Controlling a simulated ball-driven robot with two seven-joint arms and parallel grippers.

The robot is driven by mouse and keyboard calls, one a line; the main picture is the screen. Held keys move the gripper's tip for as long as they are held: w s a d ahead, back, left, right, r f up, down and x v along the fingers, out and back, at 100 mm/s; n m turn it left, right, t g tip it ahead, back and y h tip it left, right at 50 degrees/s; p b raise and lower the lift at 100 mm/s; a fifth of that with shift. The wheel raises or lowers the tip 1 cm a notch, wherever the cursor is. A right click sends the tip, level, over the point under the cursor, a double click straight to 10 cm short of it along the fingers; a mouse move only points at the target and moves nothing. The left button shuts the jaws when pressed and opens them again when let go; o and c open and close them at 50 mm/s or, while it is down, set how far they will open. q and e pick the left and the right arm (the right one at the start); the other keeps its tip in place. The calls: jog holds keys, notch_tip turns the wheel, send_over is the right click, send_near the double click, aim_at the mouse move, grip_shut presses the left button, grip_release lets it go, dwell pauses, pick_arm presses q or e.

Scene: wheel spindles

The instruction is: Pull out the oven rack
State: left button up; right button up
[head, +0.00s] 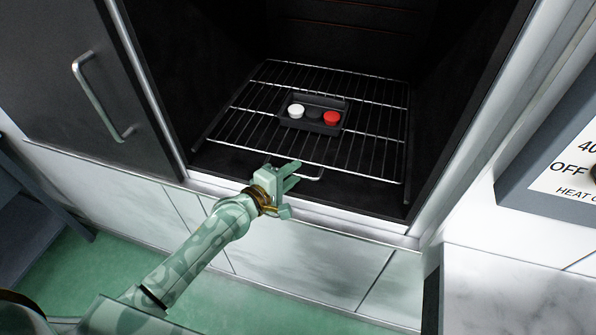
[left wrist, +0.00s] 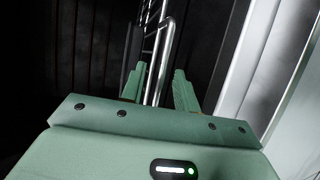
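The oven rack (head: 350,172) is a wire grid inside the dark oven cavity, with a small loop handle (head: 312,178) at its front edge. My left gripper (head: 291,177) is at this handle, just at the front opening. In the left wrist view, the two green fingers (left wrist: 159,88) stand apart, with the bright handle bar (left wrist: 162,55) running between them. The gripper looks open; contact with the bar cannot be told. My right gripper is not in view.
A dark tray (head: 312,128) with a white, a dark and a red round piece sits on the rack. The open oven door (head: 50,60) with its bar handle is at left. A control panel (head: 565,160) is at right. Green floor lies in front.

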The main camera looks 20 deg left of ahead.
pick_arm(q)
jog(key=shift+x, duration=1.3)
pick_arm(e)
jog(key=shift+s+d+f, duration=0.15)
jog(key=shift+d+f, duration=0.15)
pick_arm(q)
grip_shut()
jog(key=shift+s+f, duration=0.1)
